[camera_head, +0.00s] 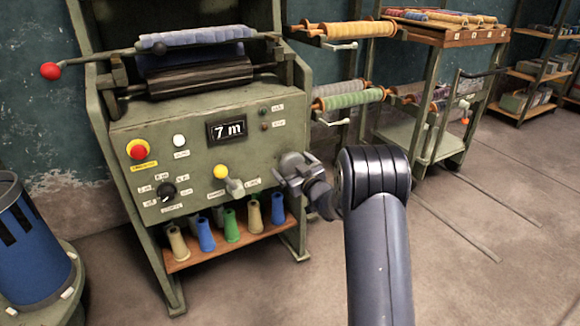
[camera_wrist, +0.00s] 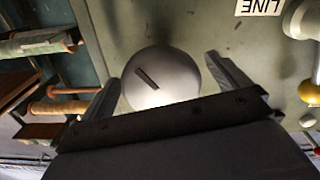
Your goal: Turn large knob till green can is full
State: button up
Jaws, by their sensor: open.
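The large knob (camera_head: 292,161) is a round grey knob at the right of the green machine's front panel. In the wrist view the large knob (camera_wrist: 158,82) shows a dark slanted line mark on its face. My gripper (camera_head: 297,176) is at the knob, partly covering it in the head view. In the wrist view my gripper (camera_wrist: 165,72) is open, with one finger on each side of the knob; whether they touch it I cannot tell. No can that is clearly green is in view; a blue cylindrical can (camera_head: 32,250) stands at the far left.
The panel has a display (camera_head: 227,130) reading 7 m, a red button (camera_head: 139,150), a yellow-topped lever (camera_head: 221,172) and a small black knob (camera_head: 167,190). Several coloured cones, one a green cone (camera_head: 231,226), stand on the shelf below.

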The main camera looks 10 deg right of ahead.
jog(key=shift+x, duration=0.95)
jog(key=shift+c, duration=0.5)
jog(key=c, duration=0.9)
